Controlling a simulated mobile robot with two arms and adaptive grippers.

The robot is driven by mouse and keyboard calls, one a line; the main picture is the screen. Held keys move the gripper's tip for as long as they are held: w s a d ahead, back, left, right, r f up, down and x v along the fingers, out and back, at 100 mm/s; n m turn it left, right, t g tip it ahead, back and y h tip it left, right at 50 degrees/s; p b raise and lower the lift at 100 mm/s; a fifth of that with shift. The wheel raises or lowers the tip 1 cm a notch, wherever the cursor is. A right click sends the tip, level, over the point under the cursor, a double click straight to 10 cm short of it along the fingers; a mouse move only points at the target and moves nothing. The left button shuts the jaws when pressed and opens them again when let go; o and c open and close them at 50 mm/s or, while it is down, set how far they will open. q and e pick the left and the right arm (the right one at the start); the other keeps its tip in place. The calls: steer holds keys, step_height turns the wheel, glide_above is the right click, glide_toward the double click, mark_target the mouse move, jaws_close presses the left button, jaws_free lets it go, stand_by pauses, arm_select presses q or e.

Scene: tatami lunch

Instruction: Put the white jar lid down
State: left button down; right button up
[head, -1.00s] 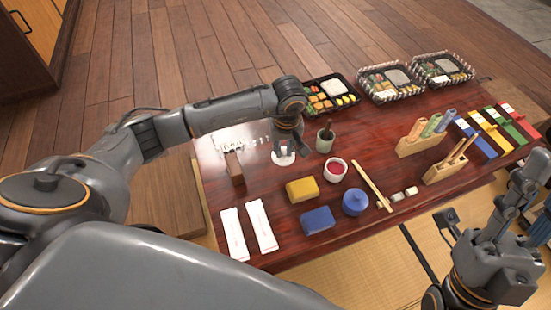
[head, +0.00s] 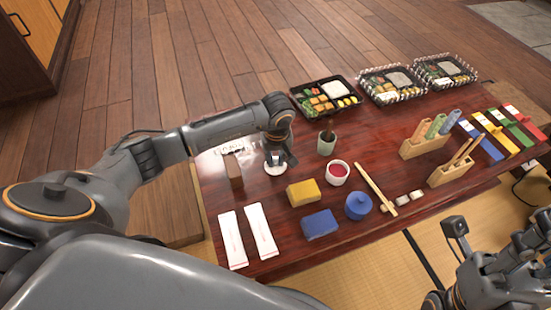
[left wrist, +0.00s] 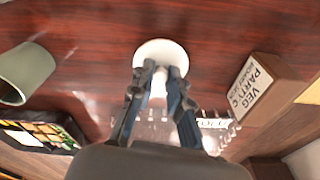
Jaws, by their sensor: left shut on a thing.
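The white jar lid (head: 275,169) is a small round disc at the left part of the dark red table (head: 290,240). My left gripper (head: 280,160) is above it, fingers down and shut on it. In the left wrist view the lid (left wrist: 160,50) shows pale and round, with a raised middle part between the two fingertips (left wrist: 160,76). I cannot tell whether the lid touches the table. A white jar with red contents (head: 337,174) stands open to the right. My right gripper (head: 530,245) is partly in view at the right edge; its jaw state is unclear.
A brown box (head: 233,170) stands close left of the lid, its lettering visible in the left wrist view (left wrist: 262,88). A green-grey cup (head: 326,142) is to the right. A yellow block (head: 303,191) lies nearer. Bento trays (head: 325,97) line the far edge.

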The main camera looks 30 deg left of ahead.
arm_select(q)
steer(key=c, duration=1.3)
jaws_free()
steer(key=shift+f, duration=0.15)
